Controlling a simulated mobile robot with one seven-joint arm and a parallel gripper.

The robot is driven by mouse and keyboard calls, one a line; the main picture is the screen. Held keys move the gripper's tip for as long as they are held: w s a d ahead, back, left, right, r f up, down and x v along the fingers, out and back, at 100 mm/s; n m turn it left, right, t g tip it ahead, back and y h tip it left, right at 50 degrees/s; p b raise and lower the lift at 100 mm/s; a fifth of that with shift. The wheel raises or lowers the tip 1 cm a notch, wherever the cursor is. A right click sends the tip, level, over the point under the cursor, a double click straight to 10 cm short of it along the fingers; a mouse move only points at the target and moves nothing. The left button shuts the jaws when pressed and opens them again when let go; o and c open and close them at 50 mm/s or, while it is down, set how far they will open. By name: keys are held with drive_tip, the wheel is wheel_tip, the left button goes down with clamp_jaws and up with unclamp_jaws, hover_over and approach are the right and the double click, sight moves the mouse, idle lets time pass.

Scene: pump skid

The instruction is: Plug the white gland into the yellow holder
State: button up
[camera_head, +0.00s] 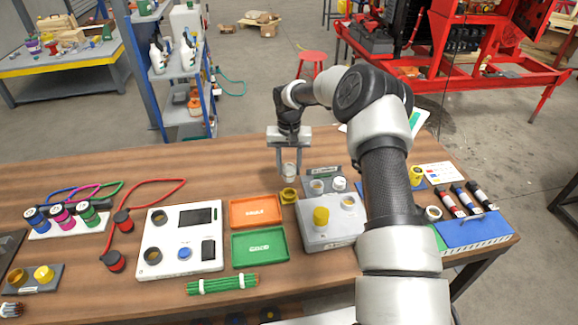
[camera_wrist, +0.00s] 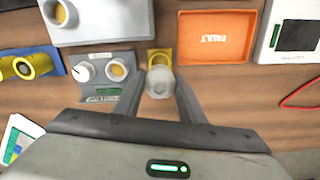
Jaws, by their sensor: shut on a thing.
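My gripper (camera_head: 289,172) points down over the wooden table, its two fingers shut on the white gland (camera_head: 289,170). In the wrist view the gland (camera_wrist: 158,83) is a pale round piece between the fingertips. The yellow holder (camera_head: 289,197) is a small block on the table, just in front of the gland in the head view. In the wrist view the holder (camera_wrist: 159,55) shows just beyond the gland, which partly covers it. The gland looks apart from the holder and upright; its exact height cannot be told.
A grey block (camera_head: 325,173) with a white knob stands close to the right, and a larger grey box (camera_head: 318,240) in front of it. Orange (camera_head: 256,199) and green (camera_head: 258,233) trays lie to the left, beside a white panel (camera_head: 180,265). Bare table lies behind the trays.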

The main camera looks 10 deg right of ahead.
sight(289, 177)
wheel_tip(289, 177, down, 5)
drive_tip(key=shift+b, duration=1)
drive_tip(key=shift+r, duration=0.1)
drive_tip(key=shift+b, duration=0.4)
drive_tip(key=shift+f+b, duration=1.35)
drive_tip(key=shift+f, duration=0.4)
idle(0.8)
drive_tip(key=o, duration=1.2)
drive_tip(key=shift+o, duration=0.2)
wheel_tip(289, 177, up, 18)
drive_tip(key=shift+f, duration=0.25)
